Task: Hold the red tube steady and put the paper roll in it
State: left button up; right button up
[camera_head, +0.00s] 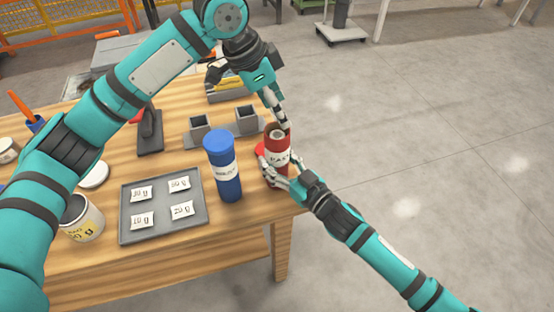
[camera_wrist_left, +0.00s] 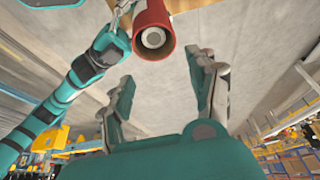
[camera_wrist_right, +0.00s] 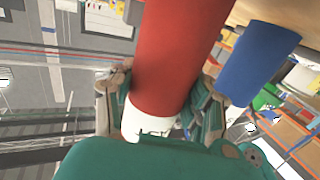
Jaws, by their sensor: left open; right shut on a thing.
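The red tube (camera_head: 278,147) with a white label stands open at the right end of the wooden table. My right gripper (camera_head: 278,177) is shut around its lower part; the right wrist view shows the red tube (camera_wrist_right: 178,55) between the fingers. My left gripper (camera_head: 281,116) is open, just above the tube's mouth. In the left wrist view, the red tube (camera_wrist_left: 152,15) opens toward the camera. The pale round end of the paper roll (camera_wrist_left: 153,38) shows inside its mouth, with no finger on it. How deep the roll sits, I cannot tell.
A blue tube (camera_head: 223,170) stands close to the left of the red tube. A red lid (camera_head: 261,150) is partly hidden behind it. A grey tray (camera_head: 161,207) with labelled packets, a can (camera_head: 82,222) and grey square holders (camera_head: 199,127) are further left. Open floor lies right of the table.

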pick_arm(q)
jog(key=v, duration=1.2)
pick_arm(e)
jog(key=o, duration=1.2)
jog(key=shift+o, duration=0.2)
jog(key=v, duration=1.2)
pick_arm(q)
jog(key=shift+f, duration=0.1)
pick_arm(e)
jog(key=shift+d, duration=0.15)
